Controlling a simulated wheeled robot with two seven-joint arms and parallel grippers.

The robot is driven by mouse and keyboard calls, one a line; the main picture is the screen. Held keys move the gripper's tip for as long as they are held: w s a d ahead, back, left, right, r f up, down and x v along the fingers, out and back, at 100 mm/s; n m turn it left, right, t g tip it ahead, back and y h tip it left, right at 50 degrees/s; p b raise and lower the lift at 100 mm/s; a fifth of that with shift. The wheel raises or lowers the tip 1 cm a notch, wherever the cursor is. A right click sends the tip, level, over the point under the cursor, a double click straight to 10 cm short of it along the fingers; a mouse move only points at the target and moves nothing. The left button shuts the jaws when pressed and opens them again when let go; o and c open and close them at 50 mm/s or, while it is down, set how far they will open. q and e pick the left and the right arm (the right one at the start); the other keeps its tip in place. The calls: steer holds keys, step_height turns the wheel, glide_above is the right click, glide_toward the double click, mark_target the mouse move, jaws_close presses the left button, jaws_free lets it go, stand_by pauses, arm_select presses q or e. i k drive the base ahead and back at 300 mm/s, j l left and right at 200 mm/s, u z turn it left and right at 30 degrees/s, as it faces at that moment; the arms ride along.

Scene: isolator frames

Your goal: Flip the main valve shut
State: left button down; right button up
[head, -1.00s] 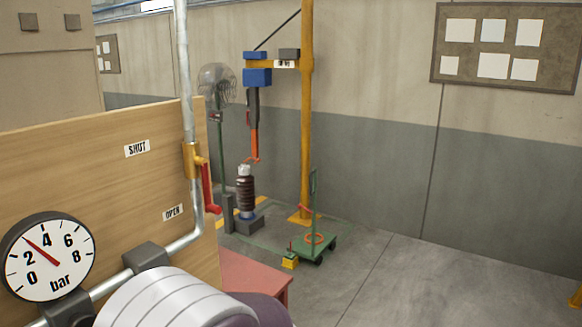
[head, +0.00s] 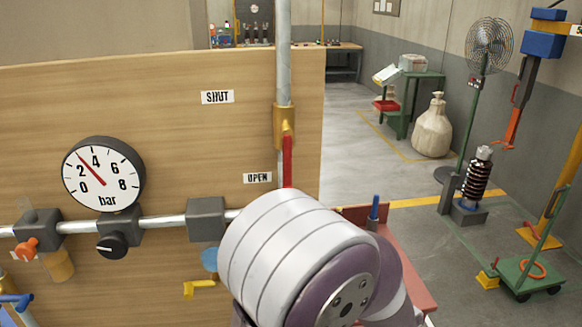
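The main valve has a brass body (head: 284,122) on a vertical grey pipe fixed to the wooden panel. Its red lever handle (head: 287,160) points straight down, beside the OPEN label (head: 257,178). The SHUT label (head: 217,97) is higher, to the left of the pipe. A round gauge (head: 103,173) on the panel reads a little under 4 bar. A large white and purple link of my arm fills the lower middle and hides the pipe below the handle. Neither of my grippers shows.
A black knob (head: 112,245), an orange valve (head: 30,248) and a yellow handle (head: 199,287) sit low on the panel. A red surface (head: 403,270) with a blue-handled item lies right of my arm. Farther right are a sack (head: 434,128), a fan (head: 489,45) and a green cart (head: 530,273).

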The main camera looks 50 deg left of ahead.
mark_target(286, 130)
steer(key=i+l+u, duration=0.2)
steer(key=u, duration=0.2)
steer(key=i+l+u, duration=0.2)
steer(key=u, duration=0.25)
steer(key=i+l+u, duration=0.1)
steer(key=l+u, duration=0.75)
steer(key=i+l+u, duration=0.1)
steer(key=l+u, duration=0.3)
